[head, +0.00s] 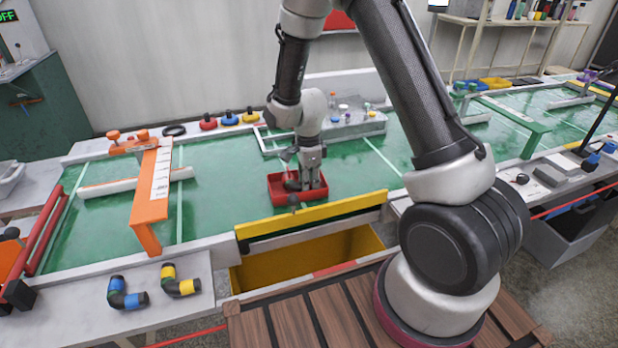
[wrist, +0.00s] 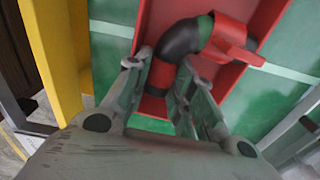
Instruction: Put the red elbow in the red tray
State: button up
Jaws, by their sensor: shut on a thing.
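The red elbow (wrist: 161,73), a bent pipe piece with red ends and a black bend, shows in the wrist view. My gripper (wrist: 160,72) is shut on its lower red end, one finger on each side. The red tray (head: 283,203) lies on the green table in the head view, and its red surface (wrist: 222,76) also shows in the wrist view behind the elbow. My gripper (head: 305,182) points down over the tray, low at its inside. The elbow is mostly hidden by my gripper in the head view. I cannot tell whether it touches the tray floor.
An orange gate (head: 152,195) stands left of the tray. A yellow bar (head: 312,214) edges the table in front, above a yellow bin (head: 300,262). A blue elbow (head: 125,295) and a yellow elbow (head: 180,283) lie front left. The green surface around the tray is mostly clear.

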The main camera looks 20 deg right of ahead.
jog(key=o, duration=1.1)
notch_tip(320, 180, up, 19)
jog(key=shift+a+f, duration=0.1)
dwell(0.5)
dwell(0.3)
